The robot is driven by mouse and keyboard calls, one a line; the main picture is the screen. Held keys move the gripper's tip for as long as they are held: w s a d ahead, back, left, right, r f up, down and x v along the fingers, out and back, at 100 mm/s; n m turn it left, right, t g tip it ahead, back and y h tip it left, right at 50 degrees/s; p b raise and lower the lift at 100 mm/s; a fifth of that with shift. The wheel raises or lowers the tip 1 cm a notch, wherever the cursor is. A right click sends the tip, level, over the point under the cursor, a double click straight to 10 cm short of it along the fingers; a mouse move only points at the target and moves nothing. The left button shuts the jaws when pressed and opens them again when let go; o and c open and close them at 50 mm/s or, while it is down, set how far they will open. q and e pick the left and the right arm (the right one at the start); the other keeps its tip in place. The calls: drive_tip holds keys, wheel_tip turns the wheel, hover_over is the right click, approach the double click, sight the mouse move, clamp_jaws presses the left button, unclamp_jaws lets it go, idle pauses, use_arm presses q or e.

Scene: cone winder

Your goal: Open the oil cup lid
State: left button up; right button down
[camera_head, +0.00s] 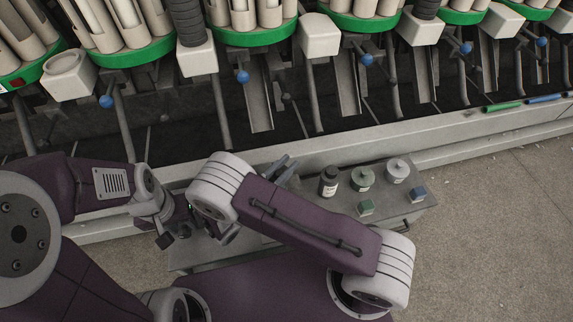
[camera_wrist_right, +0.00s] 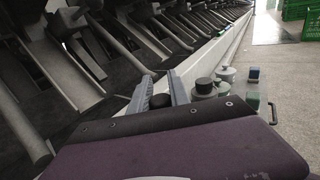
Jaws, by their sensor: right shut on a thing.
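My right gripper (camera_head: 283,167) shows beyond my arm, left of the bottle on the small grey cart. In the right wrist view my right gripper (camera_wrist_right: 160,92) has its two grey fingers around a dark round piece (camera_wrist_right: 160,101). I cannot tell for sure that this is the oil cup lid.
The grey cart (camera_head: 400,213) also carries a green block (camera_head: 366,207) and a blue block (camera_head: 418,194). The winding machine's pale rail (camera_head: 330,148) runs behind it. White cones on green discs (camera_head: 255,36) line the machine.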

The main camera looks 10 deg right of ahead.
idle(0.3)
drive_tip(key=shift+r+p, duration=0.2)
drive_tip(key=shift+p, duration=0.3)
drive_tip(key=n+g+y+p, duration=0.1)
drive_tip(key=p, duration=0.3)
drive_tip(key=w+r+n+g+y+p, duration=0.1)
drive_tip(key=n+p, duration=0.1)
drive_tip(key=p, duration=0.3)
drive_tip(key=shift+w+r, duration=0.3)
drive_tip(key=shift+w+f+n+g+y+p, duration=0.15)
drive_tip(key=shift+w+n+g+p, duration=0.3)
drive_tip(key=shift+p, duration=0.3)
drive_tip(key=shift+w+n+g+y+p, duration=0.15)
drive_tip(key=shift+n+g+p, duration=0.1)
drive_tip(key=shift+n+p, duration=0.4)
